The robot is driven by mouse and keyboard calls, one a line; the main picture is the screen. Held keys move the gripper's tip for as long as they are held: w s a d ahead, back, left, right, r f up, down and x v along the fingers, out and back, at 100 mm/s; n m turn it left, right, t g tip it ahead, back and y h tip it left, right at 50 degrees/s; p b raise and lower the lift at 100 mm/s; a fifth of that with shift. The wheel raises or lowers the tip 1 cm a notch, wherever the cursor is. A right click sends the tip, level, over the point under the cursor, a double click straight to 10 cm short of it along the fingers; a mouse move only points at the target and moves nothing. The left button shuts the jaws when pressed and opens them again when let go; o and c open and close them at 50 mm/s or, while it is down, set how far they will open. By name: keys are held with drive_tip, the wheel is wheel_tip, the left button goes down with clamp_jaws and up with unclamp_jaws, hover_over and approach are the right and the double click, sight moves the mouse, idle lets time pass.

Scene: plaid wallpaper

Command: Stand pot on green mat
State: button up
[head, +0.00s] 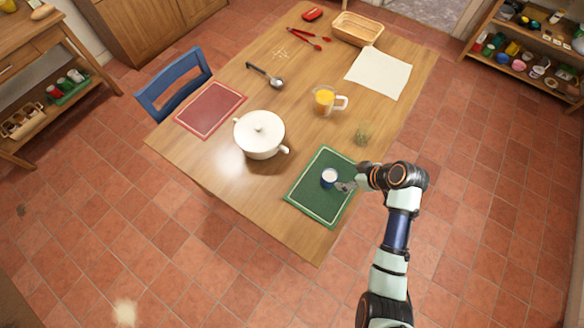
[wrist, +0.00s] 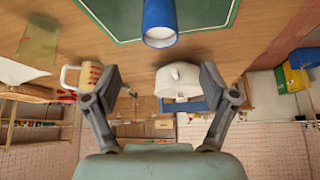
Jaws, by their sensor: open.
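The white lidded pot (head: 259,136) stands on the table left of the green mat, between it and a red mat. It also shows upside down in the wrist view (wrist: 178,82), beyond my fingers. The green mat (head: 308,202) lies flat at the table's near right edge, and part of it shows at the top of the wrist view (wrist: 105,18). A blue cup with a white inside (head: 329,177) stands on the mat. My gripper (head: 346,186) is open and empty, close to the cup's right side. In the wrist view the cup (wrist: 160,18) appears above the open fingers (wrist: 160,80).
A jug of orange drink (head: 325,101) and a clear glass (head: 363,133) stand behind the mat. The red mat (head: 210,108), ladle (head: 268,77), white sheet (head: 378,73), red tongs (head: 309,38) and basket (head: 357,29) lie farther off. A blue chair (head: 174,84) stands at the left.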

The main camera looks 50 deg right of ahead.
drive_tip(key=w+a+r+n+t+h, duration=0.1)
drive_tip(key=w+a+r, duration=0.5)
drive_tip(key=w+a, duration=0.15)
drive_tip(key=w+a+r+n+t, duration=0.1)
drive_tip(key=w+a+r, duration=0.4)
drive_tip(key=w+a, duration=0.3)
drive_tip(key=a+r+t, duration=0.1)
drive_tip(key=a+r, duration=0.4)
drive_tip(key=a, duration=0.3)
drive_tip(key=a+r+t+y, duration=0.1)
drive_tip(key=a+r, duration=0.4)
drive_tip(key=a, duration=0.2)
drive_tip(key=a+r+t, duration=0.2)
drive_tip(key=a+r, duration=0.3)
drive_tip(key=a, duration=0.3)
drive_tip(key=shift+a+m+y, duration=0.3)
drive_tip(key=shift+a+y, duration=0.05)
drive_tip(key=shift+y, duration=0.05)
